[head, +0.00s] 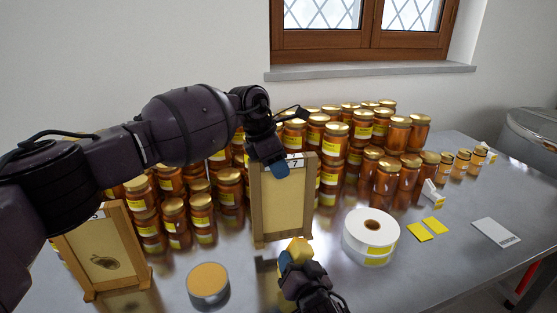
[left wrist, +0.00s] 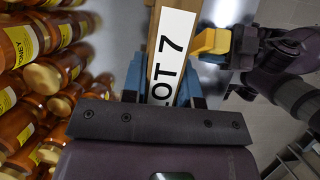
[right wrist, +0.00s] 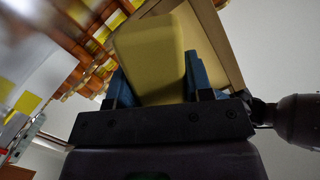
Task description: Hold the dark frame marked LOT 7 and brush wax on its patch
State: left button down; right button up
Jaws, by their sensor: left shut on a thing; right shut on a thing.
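The frame marked LOT 7 (head: 257,210) is upright, with tan wood around a plain pale-yellow panel. Its label reads LOT 7 in the left wrist view (left wrist: 170,55). My left gripper (head: 277,168) is shut on its top edge, partly covering the label. My right gripper (head: 293,264) is shut on a yellow block (right wrist: 150,55), at the frame's lower edge. I cannot tell whether the block touches the frame. A round tin (head: 208,296) with an orange-yellow top stands on the table left of my right gripper.
A second tan frame (head: 132,240) with a dark mark on its panel stands at left. Many honey jars (head: 203,215) crowd behind. A white label roll (head: 370,228), yellow cards (head: 420,231) and a white card (head: 495,232) lie right on the metal table (head: 450,265), whose front right is clear.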

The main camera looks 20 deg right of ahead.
pick_arm(q)
send_over(283, 201)
jog(key=shift+w+a+f, duration=0.15)
jog(key=shift+f, duration=0.65)
jog(key=shift+w+a+f, duration=0.15)
jog(key=shift+f, duration=0.65)
jog(key=shift+w+a+f, duration=0.15)
jog(key=shift+f, duration=0.75)
jog(key=c, duration=1)
grip_release()
jog(key=shift+o, duration=0.2)
jog(key=shift+c, duration=0.2)
grip_shut()
